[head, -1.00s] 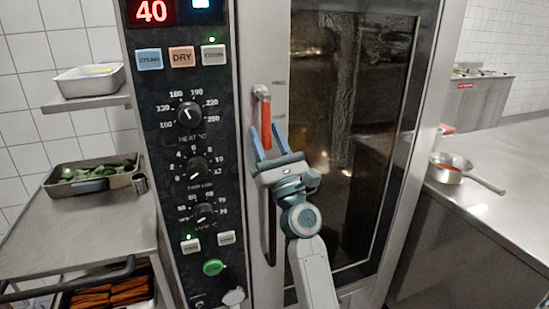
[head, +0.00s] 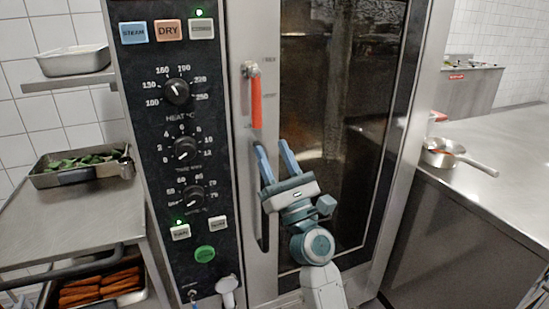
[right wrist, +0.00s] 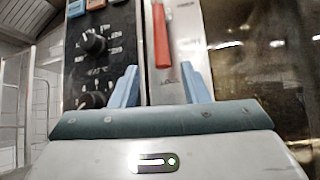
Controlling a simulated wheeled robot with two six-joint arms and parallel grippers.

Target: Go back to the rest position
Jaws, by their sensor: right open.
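My right gripper (head: 276,160) is in front of the oven door, below and to the right of the red door handle (head: 256,102). Its two blue fingers are apart with nothing between them. In the right wrist view the open fingers (right wrist: 160,88) point up, and the red handle (right wrist: 160,36) lies beyond them, apart from them. The oven door (head: 335,110) looks shut, with dark glass. My left gripper is not in view.
The control panel (head: 180,130) with knobs is left of the door. At left, a steel trolley holds a tray of greens (head: 82,165) and a lower tray of orange food (head: 100,287). At right, a steel counter (head: 500,165) carries a small pan (head: 440,155).

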